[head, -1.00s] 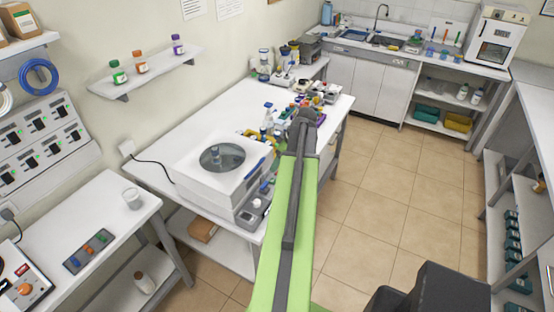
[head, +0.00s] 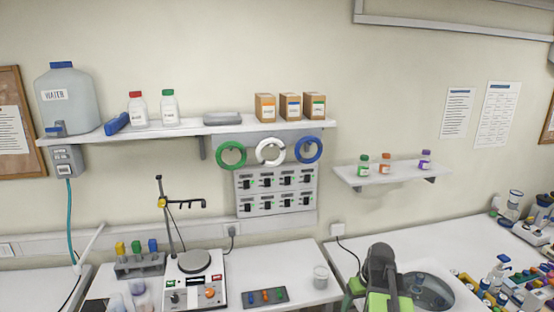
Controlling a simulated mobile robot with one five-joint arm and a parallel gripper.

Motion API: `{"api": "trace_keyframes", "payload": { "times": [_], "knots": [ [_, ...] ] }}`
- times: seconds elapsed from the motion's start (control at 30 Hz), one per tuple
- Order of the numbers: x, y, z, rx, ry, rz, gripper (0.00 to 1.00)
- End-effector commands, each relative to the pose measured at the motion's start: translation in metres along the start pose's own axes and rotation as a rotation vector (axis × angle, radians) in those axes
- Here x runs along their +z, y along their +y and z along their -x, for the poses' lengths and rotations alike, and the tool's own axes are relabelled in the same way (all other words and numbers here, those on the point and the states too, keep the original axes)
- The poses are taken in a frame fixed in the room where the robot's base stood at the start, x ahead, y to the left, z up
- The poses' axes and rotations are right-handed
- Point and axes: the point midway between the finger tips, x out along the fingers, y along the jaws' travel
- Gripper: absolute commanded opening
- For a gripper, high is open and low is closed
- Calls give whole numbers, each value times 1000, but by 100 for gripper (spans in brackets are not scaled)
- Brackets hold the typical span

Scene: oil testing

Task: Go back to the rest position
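My arm shows at the bottom right of the head view as a dark joint (head: 381,268) with green link parts below it.
A bench (head: 268,272) along the wall holds a hotplate stirrer (head: 194,283), a glass beaker (head: 320,276) and a small tray with knobs (head: 265,296). Above are a long shelf (head: 235,127) with a water tank (head: 68,97) and a short shelf (head: 395,175) with small bottles.

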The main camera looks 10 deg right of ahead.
Motion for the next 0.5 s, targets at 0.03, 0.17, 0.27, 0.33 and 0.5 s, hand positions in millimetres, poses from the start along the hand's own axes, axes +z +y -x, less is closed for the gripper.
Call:
{"api": "trace_keyframes", "payload": {
  "times": [0.03,0.17,0.27,0.33,0.5],
  "knots": [
    [-6,-40,-5,5,-18,15,67],
    [-14,-118,-14,28,-52,14,67],
    [-14,-167,-19,47,-67,14,67],
    [-11,-197,-21,61,-75,15,67],
    [2,-240,-52,85,-89,6,67]
  ]
}}
